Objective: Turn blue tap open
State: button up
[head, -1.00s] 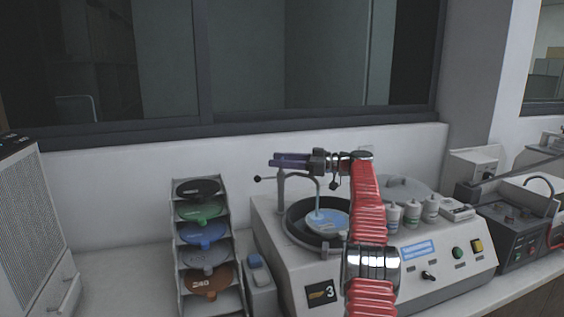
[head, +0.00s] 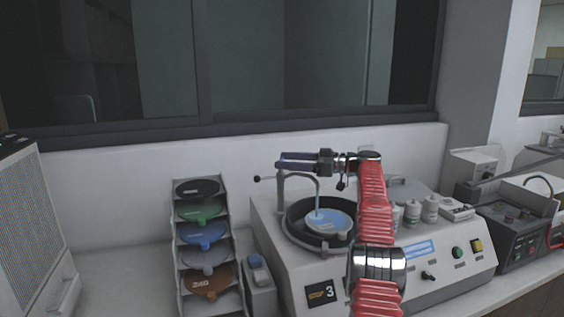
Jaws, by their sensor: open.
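A grey tap with a curved spout (head: 299,176) stands at the back left of the round basin on the polishing machine. It looks grey; a thin lever with a dark ball end (head: 257,179) sticks out to its left. A pale bluish streak, perhaps water, shows below the spout above a light blue disc (head: 328,222) in the basin.
A rack (head: 205,245) of coloured discs stands left of the machine, with a small grey box (head: 258,272) between them. White bottles (head: 430,209) stand on the machine, partly behind my red arm. A control unit (head: 512,232) is at the right. The wall is close behind.

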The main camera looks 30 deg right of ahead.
jog(key=v, duration=0.5)
